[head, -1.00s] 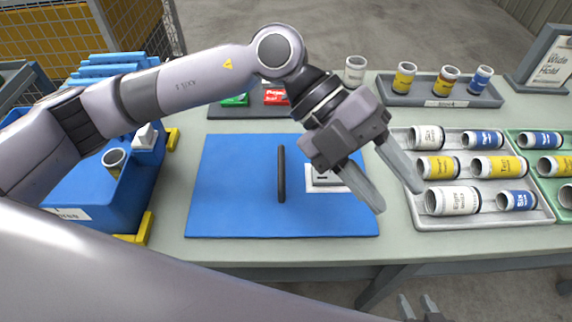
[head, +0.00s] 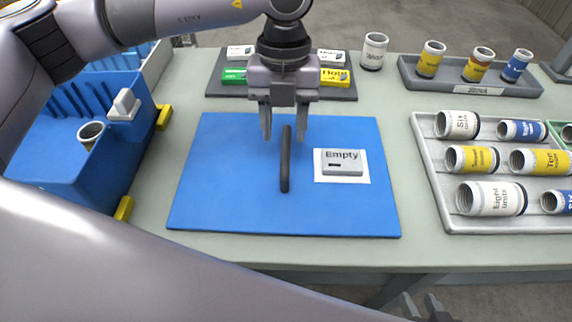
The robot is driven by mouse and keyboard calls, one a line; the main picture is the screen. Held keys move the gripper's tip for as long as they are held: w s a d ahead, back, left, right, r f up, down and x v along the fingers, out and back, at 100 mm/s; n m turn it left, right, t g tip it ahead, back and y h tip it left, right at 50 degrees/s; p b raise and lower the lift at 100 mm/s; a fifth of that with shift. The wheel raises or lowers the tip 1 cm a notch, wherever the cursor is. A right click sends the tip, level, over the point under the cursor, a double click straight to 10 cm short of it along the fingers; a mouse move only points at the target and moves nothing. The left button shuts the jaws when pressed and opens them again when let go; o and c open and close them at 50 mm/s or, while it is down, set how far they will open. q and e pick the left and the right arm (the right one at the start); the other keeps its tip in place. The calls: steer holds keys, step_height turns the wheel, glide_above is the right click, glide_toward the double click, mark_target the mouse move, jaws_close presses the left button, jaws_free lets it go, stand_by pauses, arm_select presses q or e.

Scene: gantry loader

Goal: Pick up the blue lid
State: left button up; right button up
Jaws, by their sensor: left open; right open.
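The blue lid (head: 225,190) lies flat on the table as a large blue panel. A black bar handle (head: 285,175) stands near its middle, running front to back. My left gripper (head: 284,137) points down over the far end of the handle, open, with one finger on each side of it in the picture. I cannot tell how high the fingertips are above the lid. My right gripper (head: 422,306) shows only at the bottom edge, below the table's front edge, open and far from the lid.
A grey block marked Empty (head: 341,162) sits on a white square on the lid. A blue bin (head: 50,150) with yellow brackets stands at the left. A grey tray of labelled tubes (head: 440,190) is at the right. A dark mat with blocks (head: 345,92) lies behind the lid.

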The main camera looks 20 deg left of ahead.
mark_target(286, 145)
arm_select(q)
steer(key=f, duration=0.5)
steer(key=shift+s+d+f, duration=0.1)
steer(key=shift+s+d, duration=0.1)
steer(key=shift+d, duration=0.05)
jaws_close()
steer(key=shift+r, duration=0.2)
